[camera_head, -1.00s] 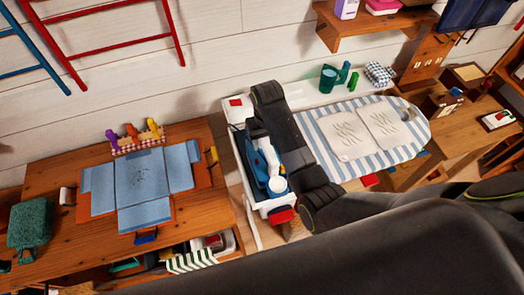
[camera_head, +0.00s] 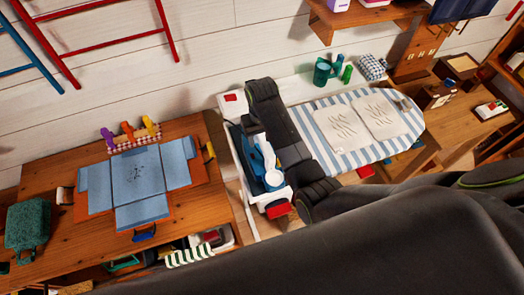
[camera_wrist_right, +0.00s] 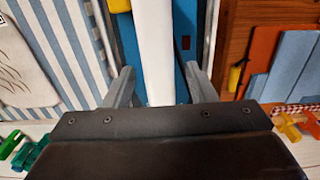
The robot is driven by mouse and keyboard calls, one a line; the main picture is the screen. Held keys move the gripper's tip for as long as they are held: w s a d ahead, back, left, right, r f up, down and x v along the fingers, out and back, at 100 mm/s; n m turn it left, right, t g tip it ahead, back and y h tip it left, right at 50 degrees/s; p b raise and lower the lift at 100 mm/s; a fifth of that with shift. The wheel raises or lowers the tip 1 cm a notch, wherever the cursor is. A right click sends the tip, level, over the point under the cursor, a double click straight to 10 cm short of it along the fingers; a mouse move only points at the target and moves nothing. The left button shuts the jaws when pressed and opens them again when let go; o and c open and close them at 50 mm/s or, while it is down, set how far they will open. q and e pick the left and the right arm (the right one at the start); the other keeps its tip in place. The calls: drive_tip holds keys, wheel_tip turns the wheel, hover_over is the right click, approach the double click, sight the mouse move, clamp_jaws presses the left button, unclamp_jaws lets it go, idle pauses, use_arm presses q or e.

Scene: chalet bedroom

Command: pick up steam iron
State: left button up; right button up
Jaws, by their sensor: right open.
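The steam iron (camera_head: 271,160), blue and white, sits on the white rest at the left end of the ironing board. My right arm comes down to it from the back and right. My right gripper (camera_wrist_right: 160,88) is open. In the right wrist view its grey fingers stand on either side of the iron's white handle (camera_wrist_right: 156,45), with gaps visible on both sides. The blue body of the iron shows beyond the handle. In the head view the fingertips are small and partly hidden around the iron. My left gripper is not in view.
The striped ironing board (camera_head: 345,155) with folded cloths (camera_head: 362,118) lies to the right. A wooden table (camera_head: 40,185) with blue cloth (camera_head: 137,175) is at the left. Green containers (camera_head: 323,72) stand behind the board. A wooden shelf (camera_head: 350,18) overhangs the back.

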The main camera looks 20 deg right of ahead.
drive_tip(key=shift+c, duration=0.4)
clamp_jaws()
idle(0.8)
drive_tip(key=shift+w, duration=0.15)
